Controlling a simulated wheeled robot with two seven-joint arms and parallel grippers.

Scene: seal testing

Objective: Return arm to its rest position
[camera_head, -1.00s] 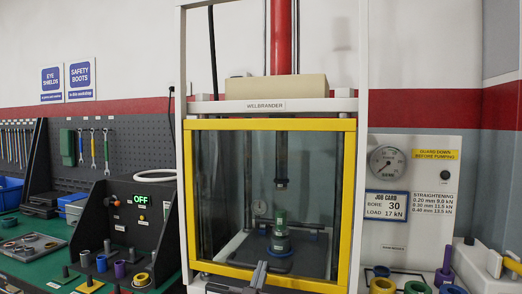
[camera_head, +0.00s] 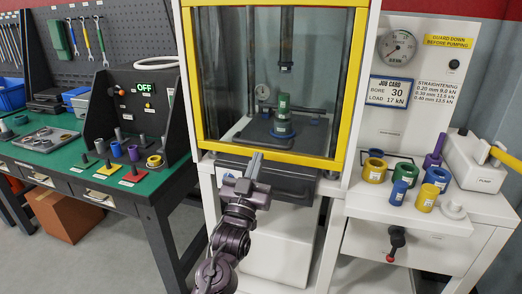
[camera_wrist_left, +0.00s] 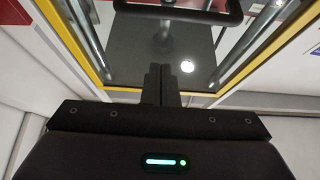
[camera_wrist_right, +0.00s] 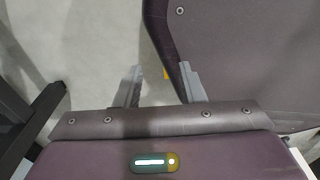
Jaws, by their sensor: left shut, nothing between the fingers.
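My left gripper (camera_head: 256,158) is shut and empty. It points up and away in front of the press, at the lower bar of the yellow-framed clear guard (camera_head: 270,154); I cannot tell whether it touches. In the left wrist view its shut fingers (camera_wrist_left: 160,84) stand below a dark bar handle (camera_wrist_left: 178,14). Behind the guard a green and blue part (camera_head: 282,115) stands upright on the press bed under the ram. My right gripper (camera_wrist_right: 160,84) shows only in the right wrist view. It is open and empty above grey floor.
A green bench (camera_head: 62,158) with sleeves and a control box (camera_head: 140,104) stands left. On the right a white stand (camera_head: 400,208) carries coloured rings and a hand pump (camera_head: 478,165) with a yellow lever. Open floor lies front left. A dark purple panel, perhaps mine, is beside my right gripper.

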